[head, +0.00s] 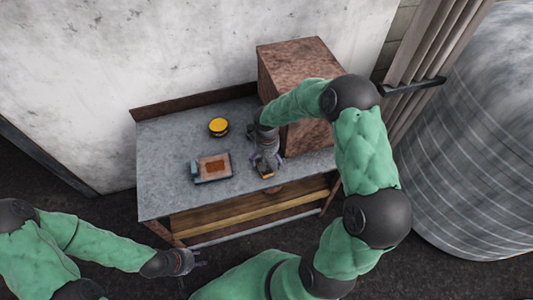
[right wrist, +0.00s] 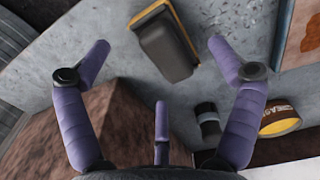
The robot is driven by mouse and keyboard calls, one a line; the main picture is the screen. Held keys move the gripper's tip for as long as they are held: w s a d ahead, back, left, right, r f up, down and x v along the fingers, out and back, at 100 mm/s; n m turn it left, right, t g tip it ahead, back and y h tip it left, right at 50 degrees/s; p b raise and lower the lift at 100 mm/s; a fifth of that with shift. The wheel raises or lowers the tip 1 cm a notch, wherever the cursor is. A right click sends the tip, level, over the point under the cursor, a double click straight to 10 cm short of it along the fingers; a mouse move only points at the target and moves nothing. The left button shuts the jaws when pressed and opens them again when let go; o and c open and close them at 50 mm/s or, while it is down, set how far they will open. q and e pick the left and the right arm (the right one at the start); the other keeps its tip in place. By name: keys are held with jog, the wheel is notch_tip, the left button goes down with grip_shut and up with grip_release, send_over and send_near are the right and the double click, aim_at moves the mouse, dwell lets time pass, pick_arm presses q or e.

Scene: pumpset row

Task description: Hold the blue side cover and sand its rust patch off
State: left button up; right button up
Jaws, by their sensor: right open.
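The blue side cover (head: 196,177) lies flat on the bench, left of centre, with an orange-brown rust patch (head: 213,167) on its face. Part of it shows at the upper right of the right wrist view (right wrist: 283,35). A dark block with a yellow edge, seemingly a sanding block (right wrist: 160,45), lies on the bench right of the cover. My right gripper (head: 267,164) is open above this block, its purple fingers (right wrist: 155,62) spread on either side and apart from it. My left gripper (head: 198,257) is empty, off the bench's front left, fingers apart.
A yellow-topped grease tin (head: 218,125) stands behind the cover on the grey bench (head: 160,150). A small black cylinder (right wrist: 207,120) stands near the tin. A large rusty box (head: 300,65) fills the bench's back right. The bench's left end is clear.

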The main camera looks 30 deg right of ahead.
aim_at(267, 161)
jog(key=shift+f+b, duration=0.4)
jog(key=shift+f, duration=1.3)
jog(key=shift+c, duration=0.3)
jog(key=c, duration=1.4)
jog(key=o, duration=1)
jog(key=shift+c, duration=0.2)
jog(key=shift+r, duration=0.15)
jog(key=shift+r+p, duration=0.3)
jog(key=shift+r, duration=0.1)
jog(key=c, duration=0.9)
jog(key=shift+c, duration=0.3)
